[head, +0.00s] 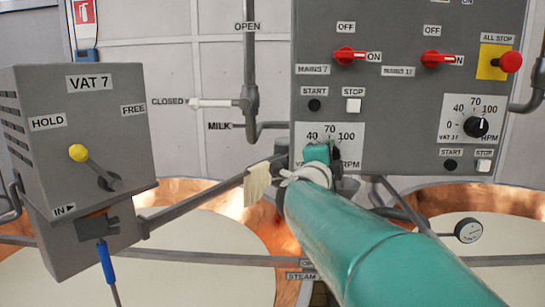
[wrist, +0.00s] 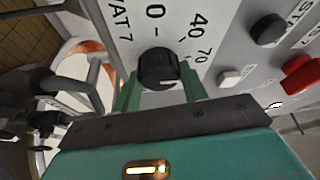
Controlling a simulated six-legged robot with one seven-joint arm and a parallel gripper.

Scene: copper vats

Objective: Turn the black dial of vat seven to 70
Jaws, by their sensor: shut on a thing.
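The black dial of vat seven (wrist: 159,66) sits on a white scale plate (head: 352,134) with 0, 40, 70 and 100 around it. My gripper (wrist: 161,82) is shut on the dial, with one green finger on each side of it. In the wrist view the dial's front shows, with a small pale mark near its lower edge; its exact reading is hard to tell. In the head view my gripper (head: 318,155) covers most of the dial and part of the VAT 7 lettering.
A second dial (head: 477,126) sits to the right on the grey panel (head: 385,100). Red switches (head: 349,55), START and STOP buttons (head: 353,105) and a red ALL STOP knob (head: 511,62) are close by. A VAT 7 box (head: 85,140) stands left; copper vats (head: 225,200) lie below.

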